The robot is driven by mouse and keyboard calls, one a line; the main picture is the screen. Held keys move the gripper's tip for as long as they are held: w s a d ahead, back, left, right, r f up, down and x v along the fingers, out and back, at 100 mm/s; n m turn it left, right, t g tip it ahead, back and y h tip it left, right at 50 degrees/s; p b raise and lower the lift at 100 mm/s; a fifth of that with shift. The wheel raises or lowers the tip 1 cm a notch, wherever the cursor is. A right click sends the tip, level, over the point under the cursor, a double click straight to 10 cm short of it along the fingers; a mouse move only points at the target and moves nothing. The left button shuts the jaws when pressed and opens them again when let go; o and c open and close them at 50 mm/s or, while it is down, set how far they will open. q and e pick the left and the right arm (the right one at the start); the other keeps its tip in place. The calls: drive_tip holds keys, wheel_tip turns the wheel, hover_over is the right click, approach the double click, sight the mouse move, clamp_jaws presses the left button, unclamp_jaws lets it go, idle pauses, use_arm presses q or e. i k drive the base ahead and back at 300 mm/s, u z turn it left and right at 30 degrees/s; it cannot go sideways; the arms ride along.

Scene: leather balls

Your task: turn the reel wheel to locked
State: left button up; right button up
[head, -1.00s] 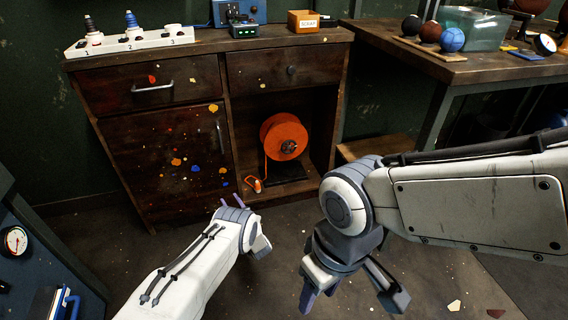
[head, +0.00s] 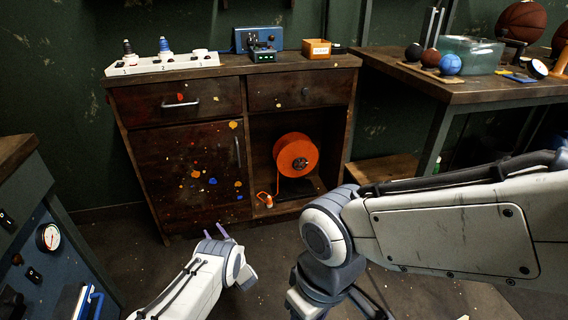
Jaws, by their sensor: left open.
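The orange reel wheel (head: 297,155) stands upright on a dark base in the open lower right bay of the wooden cabinet (head: 190,150). It has a dark hub, and an orange cord runs down from it to an orange end piece (head: 265,199) on the bay floor. No lock marking is readable. My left gripper (head: 215,233) is open and empty, in front of the cabinet, below and left of the reel and apart from it. My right gripper (head: 332,302) hangs at the bottom edge, below the reel; its fingertips are cut off.
The cabinet top holds a numbered white strip (head: 163,64), a blue device (head: 258,42) and an orange-brown box (head: 317,48). A side table (head: 470,91) with balls and a clear bin stands right. A blue gauge panel (head: 62,255) is at left.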

sight(300, 162)
drive_tip(key=z, duration=0.2)
drive_tip(key=i, duration=0.95)
drive_tip(key=z, duration=0.55)
